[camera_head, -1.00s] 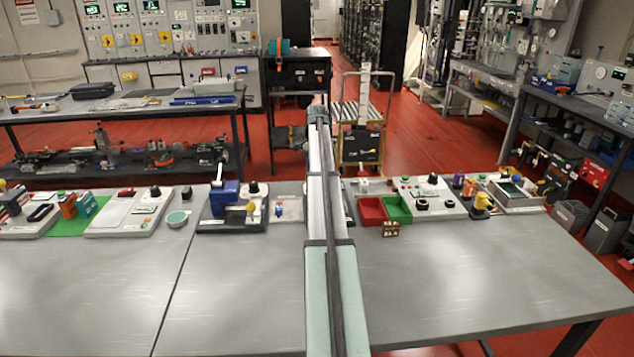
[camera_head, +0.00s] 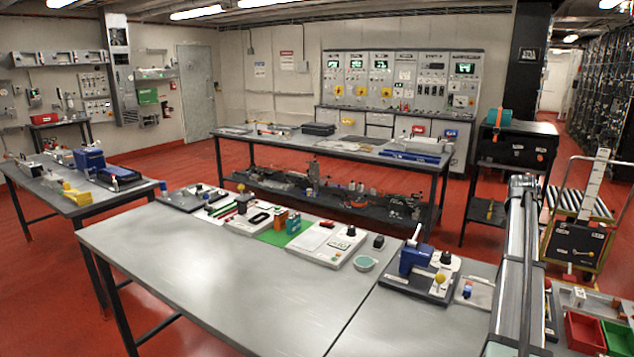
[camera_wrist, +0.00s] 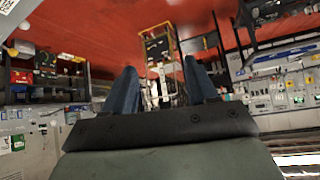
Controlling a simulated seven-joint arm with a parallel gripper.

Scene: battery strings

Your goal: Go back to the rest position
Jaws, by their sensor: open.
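My gripper (camera_wrist: 160,90) shows in the wrist view with its two dark blue fingers apart. Nothing is between them; the red floor and a yellow cart lie beyond. In the head view my arm rises at the right, over the right part of the grey workbench (camera_head: 230,275). My fingers cannot be made out there. The arm does not appear to touch anything on the bench.
The bench front is clear. A second table (camera_head: 340,148) stands behind. A yellow cart (camera_head: 580,235) stands at the right.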

